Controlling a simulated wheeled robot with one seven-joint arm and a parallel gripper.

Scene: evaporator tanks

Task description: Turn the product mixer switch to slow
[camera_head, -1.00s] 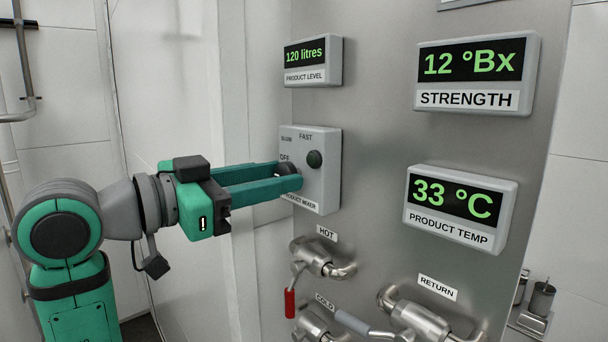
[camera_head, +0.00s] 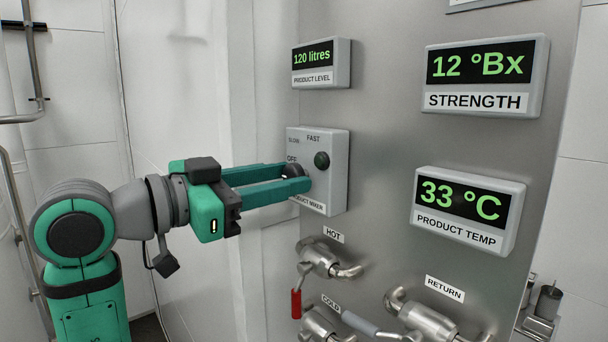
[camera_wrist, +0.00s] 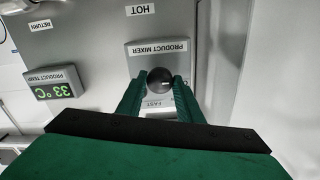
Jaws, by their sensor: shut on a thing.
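My gripper (camera_head: 300,177) is shut on the knob, one finger on each side.
Below the box are the HOT valve (camera_head: 322,259) with a red handle and the COLD valve (camera_head: 322,324). Displays for product level (camera_head: 320,64), strength (camera_head: 484,76) and product temperature (camera_head: 467,211) are on the panel.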

